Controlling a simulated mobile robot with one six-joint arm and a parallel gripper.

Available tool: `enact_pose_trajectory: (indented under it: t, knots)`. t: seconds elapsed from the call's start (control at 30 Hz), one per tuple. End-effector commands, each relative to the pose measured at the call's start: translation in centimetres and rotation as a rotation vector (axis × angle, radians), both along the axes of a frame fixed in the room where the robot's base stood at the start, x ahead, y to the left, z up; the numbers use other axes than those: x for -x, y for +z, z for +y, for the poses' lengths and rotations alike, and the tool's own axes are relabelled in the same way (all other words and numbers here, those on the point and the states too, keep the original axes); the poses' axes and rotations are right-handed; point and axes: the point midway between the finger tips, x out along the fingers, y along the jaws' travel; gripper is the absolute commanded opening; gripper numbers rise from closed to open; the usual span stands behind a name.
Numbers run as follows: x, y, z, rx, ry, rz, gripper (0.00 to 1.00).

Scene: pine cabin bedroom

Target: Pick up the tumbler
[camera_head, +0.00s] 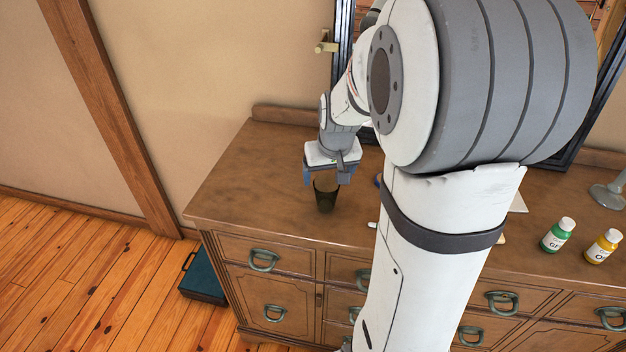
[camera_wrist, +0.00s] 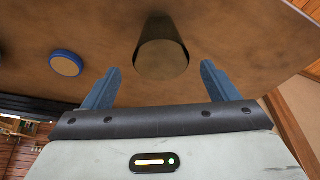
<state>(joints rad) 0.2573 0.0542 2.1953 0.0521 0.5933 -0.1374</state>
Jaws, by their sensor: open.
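The tumbler (camera_head: 325,196) is a dark, see-through cup standing upright on the left part of the wooden dresser top. My gripper (camera_head: 328,178) is open just above and behind it in the head view, with its blue fingers spread. In the wrist view the tumbler (camera_wrist: 162,50) appears between and beyond the two blue fingertips of my gripper (camera_wrist: 160,75). Nothing is held between the fingers. I cannot tell exactly how far the fingertips are from the tumbler.
The dresser top (camera_head: 262,180) is clear left of the tumbler. A round blue-rimmed object (camera_wrist: 66,64) lies nearby. Green (camera_head: 557,235) and yellow (camera_head: 603,246) bottles and a grey stand (camera_head: 607,194) are at right. A dark teal case (camera_head: 203,277) lies on the floor. My arm hides the dresser's middle.

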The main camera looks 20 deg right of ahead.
Motion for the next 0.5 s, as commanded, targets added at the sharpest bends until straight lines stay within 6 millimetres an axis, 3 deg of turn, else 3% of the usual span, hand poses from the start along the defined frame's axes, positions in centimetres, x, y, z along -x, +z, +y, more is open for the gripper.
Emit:
enact_pose_trajectory:
  t: [0.5]
  knots:
    - [-1.3, -6.1, -0.1, -0.001, -0.001, 0.003, 0.81]
